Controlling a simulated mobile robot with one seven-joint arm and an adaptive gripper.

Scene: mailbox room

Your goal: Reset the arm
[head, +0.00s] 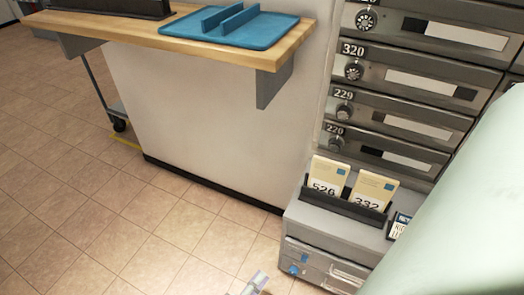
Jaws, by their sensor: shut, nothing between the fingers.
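My gripper cannot be made out in the head view. A large pale green rounded surface, which looks like a link of my arm, fills the lower right and hides part of the mailboxes and the low grey unit. What the arm's end is doing is out of sight.
A wooden counter (130,28) with a blue divided tray (265,32) stands at upper left. Grey numbered mailboxes (392,118) rise at right. Below, a grey unit (298,222) bears a dark holder with cards (327,178). A small pale item (252,283) shows at the bottom. Tiled floor lies clear at left.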

